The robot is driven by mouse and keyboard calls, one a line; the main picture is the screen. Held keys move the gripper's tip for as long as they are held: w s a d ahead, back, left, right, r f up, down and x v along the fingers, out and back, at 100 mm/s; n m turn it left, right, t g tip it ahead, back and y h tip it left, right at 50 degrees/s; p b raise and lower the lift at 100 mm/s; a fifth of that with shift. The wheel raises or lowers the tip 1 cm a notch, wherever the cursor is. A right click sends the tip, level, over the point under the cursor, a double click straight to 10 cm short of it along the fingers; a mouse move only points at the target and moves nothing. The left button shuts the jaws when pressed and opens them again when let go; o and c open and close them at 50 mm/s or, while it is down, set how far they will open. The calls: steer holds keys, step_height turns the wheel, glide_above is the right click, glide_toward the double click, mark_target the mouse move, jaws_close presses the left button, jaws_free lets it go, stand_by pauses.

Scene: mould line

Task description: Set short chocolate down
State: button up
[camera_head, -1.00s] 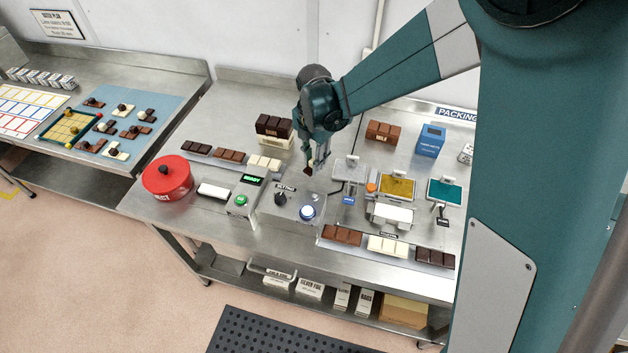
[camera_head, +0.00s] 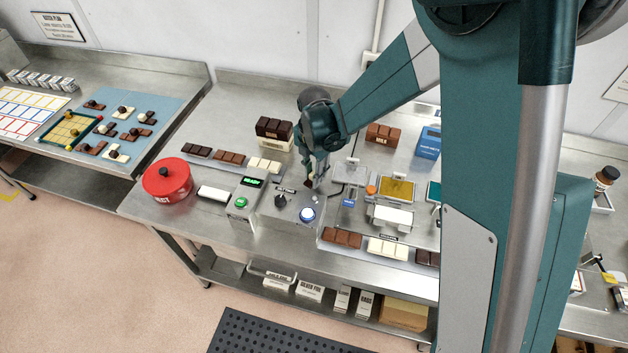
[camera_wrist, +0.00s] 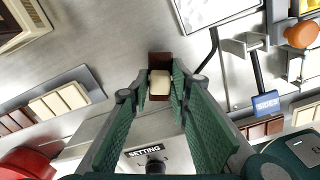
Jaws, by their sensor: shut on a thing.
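The short chocolate (camera_wrist: 160,85) shows in the wrist view as a dark brown block with a cream, rounded top piece, between my fingertips. My gripper (camera_wrist: 159,90) is shut on it, with a green finger on either side. In the head view, my gripper (camera_head: 312,178) points down and the chocolate is a small dark brown spot (camera_head: 308,184) at its tips. It hangs over the rear part of the grey control box, behind the dark knob and blue button. Whether it touches anything below I cannot tell.
A green-button unit (camera_head: 241,202) and red pot (camera_head: 167,180) stand left. A clear-topped stand (camera_head: 352,172) is close right. Chocolate bars (camera_head: 342,238) lie in front. Bare steel (camera_head: 215,140) shows behind left.

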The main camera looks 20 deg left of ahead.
steer(key=shift+f, duration=1.7)
steer(key=shift+f, duration=0.15)
steer(key=o, duration=0.9)
steer(key=shift+o, duration=0.2)
steer(key=shift+r, duration=6.15)
steer(key=shift+d, duration=0.1)
